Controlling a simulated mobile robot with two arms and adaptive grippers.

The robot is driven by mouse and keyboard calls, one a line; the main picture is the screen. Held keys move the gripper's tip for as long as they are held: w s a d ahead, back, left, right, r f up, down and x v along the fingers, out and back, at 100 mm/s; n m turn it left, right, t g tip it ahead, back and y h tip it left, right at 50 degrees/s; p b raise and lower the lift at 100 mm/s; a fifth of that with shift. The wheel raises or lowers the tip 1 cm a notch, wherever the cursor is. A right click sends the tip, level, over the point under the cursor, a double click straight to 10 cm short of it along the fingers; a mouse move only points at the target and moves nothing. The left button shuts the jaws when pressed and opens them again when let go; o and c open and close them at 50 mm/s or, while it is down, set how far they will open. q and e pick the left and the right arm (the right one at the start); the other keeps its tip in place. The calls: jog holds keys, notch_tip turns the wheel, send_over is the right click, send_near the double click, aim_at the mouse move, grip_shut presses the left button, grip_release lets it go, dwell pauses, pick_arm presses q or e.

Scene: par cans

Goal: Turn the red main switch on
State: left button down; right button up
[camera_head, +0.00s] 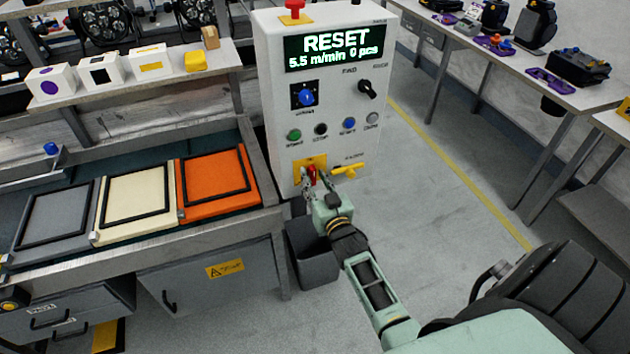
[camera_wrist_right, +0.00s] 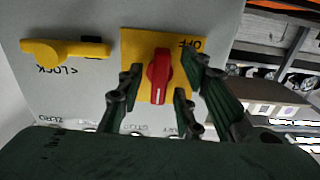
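The red main switch (camera_head: 312,173) sits on a yellow plate (camera_head: 320,160) low on the front of the white control cabinet (camera_head: 268,50). In the right wrist view, the red knob (camera_wrist_right: 160,77) stands upright in the picture on its yellow plate (camera_wrist_right: 132,42), with "OFF" printed at the plate's upper right corner. My right gripper (camera_head: 314,186) is at the switch. Its fingers (camera_wrist_right: 160,85) are open, one on each side of the knob, with a narrow gap visible on both sides. My left gripper is not in view.
A yellow lock handle (camera_head: 348,170) sticks out right beside the switch. The cabinet display (camera_head: 334,48) reads "RESET 5.5 m/min 0 pcs". Knobs and buttons sit above. A dark bin (camera_head: 312,262) stands below. A bench with an orange panel (camera_head: 212,182) stands left; open floor lies right.

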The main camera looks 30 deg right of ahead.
jog(key=v, duration=1.2)
jog(key=shift+f, duration=0.1)
jog(key=s+a+f+n+g+y, duration=0.1)
jog(key=s+a+f+g, duration=0.25)
jog(key=f, duration=0.65)
jog(key=s+a+f+n+g+y, duration=0.1)
jog(key=s+a+f+g+y, duration=0.3)
jog(key=f, duration=0.6)
jog(key=s+a+f+g+h, duration=0.1)
jog(key=s+a+f, duration=0.3)
jog(key=f, duration=0.6)
jog(key=s+f+n+g, duration=0.1)
jog(key=s+f+g, duration=0.3)
jog(key=s, duration=1.1)
jog(key=s+f+n+g, duration=0.2)
jog(key=s+f+g, duration=0.2)
jog(key=s+f, duration=0.7)
jog(key=s, duration=0.3)
jog(key=shift+s+f+b, duration=0.2)
jog(key=shift+s+b, duration=0.15)
jog(key=shift+s, duration=0.05)
